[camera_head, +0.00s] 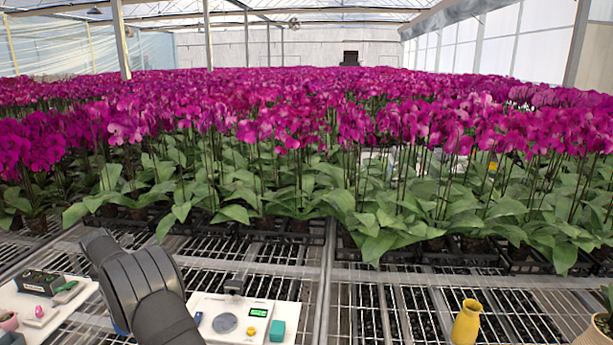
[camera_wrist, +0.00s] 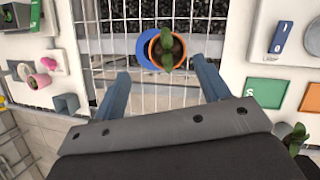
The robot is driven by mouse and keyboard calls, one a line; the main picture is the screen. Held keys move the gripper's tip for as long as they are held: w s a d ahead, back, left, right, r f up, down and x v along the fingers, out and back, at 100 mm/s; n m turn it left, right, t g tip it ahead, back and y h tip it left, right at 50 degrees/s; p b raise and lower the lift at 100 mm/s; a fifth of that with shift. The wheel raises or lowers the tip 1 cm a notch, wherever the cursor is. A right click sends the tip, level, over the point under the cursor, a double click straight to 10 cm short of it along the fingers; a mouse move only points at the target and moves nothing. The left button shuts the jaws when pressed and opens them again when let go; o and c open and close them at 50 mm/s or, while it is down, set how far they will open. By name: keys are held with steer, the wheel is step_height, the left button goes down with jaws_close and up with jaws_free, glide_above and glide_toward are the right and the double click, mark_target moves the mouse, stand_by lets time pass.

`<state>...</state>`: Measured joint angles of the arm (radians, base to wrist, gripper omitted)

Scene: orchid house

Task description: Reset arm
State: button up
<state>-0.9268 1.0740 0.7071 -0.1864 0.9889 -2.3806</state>
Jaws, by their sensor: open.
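My gripper (camera_wrist: 160,69) is open, with its two blue-grey fingers spread apart in the wrist view. Nothing is held between them. A small green plant in an orange pot (camera_wrist: 153,52) stands on a blue round saucer (camera_wrist: 143,46) on the wire bench, beyond and between the fingertips as seen from the wrist. In the head view my dark arm reaches over the bench at the lower left, and my gripper's fingers are hidden there. The potted plant on the saucer does not show in the head view.
A white board (camera_head: 78,305) with small items lies left. A yellow vase (camera_head: 467,325) stands right. Dense magenta orchids (camera_head: 300,130) fill the back.

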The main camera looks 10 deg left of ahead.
steer(key=x, duration=0.7)
steer(key=shift+f, duration=0.3)
step_height(320, 180, up, 5)
steer(key=shift+w+d+r, duration=0.1)
steer(key=shift+d+r, duration=0.05)
steer(key=shift+r, duration=0.1)
steer(key=w+d+r, duration=0.3)
steer(key=d+r, duration=0.4)
steer(key=d, duration=0.4)
steer(key=w+d+f+m+h, duration=0.1)
steer(key=w+d+m, duration=0.1)
steer(key=w+d, duration=0.5)
steer(key=w+d+f+m, duration=0.1)
steer(key=w+d, duration=0.2)
steer(key=d, duration=0.8)
steer(key=w+d+f+m+h, duration=0.1)
steer(key=d+m, duration=0.2)
steer(key=d, duration=1.3)
steer(key=w+d+f+m+h, duration=0.1)
steer(key=w+d+m, duration=0.1)
steer(key=d, duration=1.5)
steer(key=shift+f+m+t+h, duration=0.3)
steer(key=shift+m, duration=0.2)
